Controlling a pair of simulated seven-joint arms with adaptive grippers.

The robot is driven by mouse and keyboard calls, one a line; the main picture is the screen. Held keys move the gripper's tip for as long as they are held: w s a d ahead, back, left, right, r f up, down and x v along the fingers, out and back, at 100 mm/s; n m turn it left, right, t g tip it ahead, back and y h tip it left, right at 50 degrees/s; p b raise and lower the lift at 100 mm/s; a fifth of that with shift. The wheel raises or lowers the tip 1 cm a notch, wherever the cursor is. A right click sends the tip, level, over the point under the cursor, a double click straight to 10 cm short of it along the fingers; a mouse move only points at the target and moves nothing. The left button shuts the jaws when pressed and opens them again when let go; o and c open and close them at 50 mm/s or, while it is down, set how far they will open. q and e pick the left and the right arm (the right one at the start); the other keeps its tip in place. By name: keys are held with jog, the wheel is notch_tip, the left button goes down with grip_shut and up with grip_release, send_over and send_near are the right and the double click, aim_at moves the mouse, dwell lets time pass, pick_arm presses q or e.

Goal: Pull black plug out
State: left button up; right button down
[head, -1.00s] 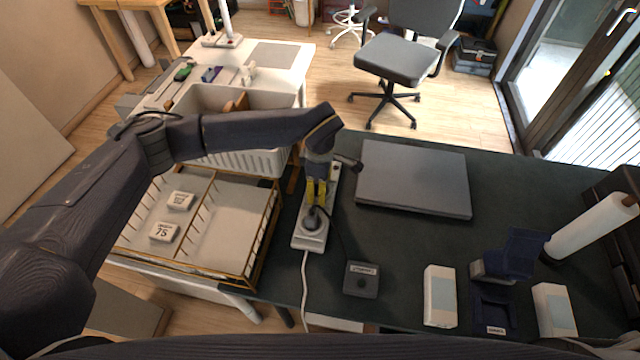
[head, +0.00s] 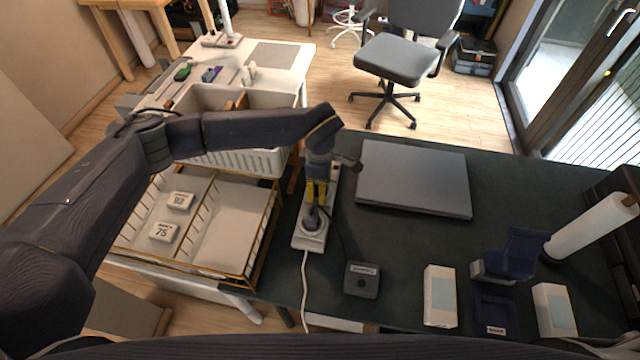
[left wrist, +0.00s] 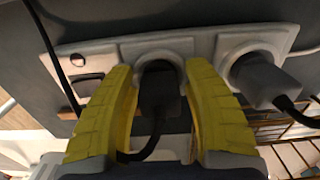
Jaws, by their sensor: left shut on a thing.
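The white power strip (head: 308,242) lies lengthwise near the left edge of the dark table. My left gripper (head: 316,202) points down over it, yellow fingers shut on the black plug (left wrist: 158,88). In the left wrist view the plug sits between the fingers (left wrist: 160,112), in front of a round socket, with its black cord curving down. I cannot tell how deep it sits in the socket. A dark grey plug (left wrist: 262,80) is in the neighbouring socket; it also shows in the head view (head: 311,223). My right gripper is not in view.
A black box (head: 361,282) with a cord lies right of the strip. A closed laptop (head: 414,178) lies right of my gripper. A divided tray (head: 262,250) stands at the left, with a white basket (head: 270,162) behind. The table's middle is mostly clear.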

pick_arm(q)
jog(key=o, duration=1.4)
notch_tip(320, 180, up, 12)
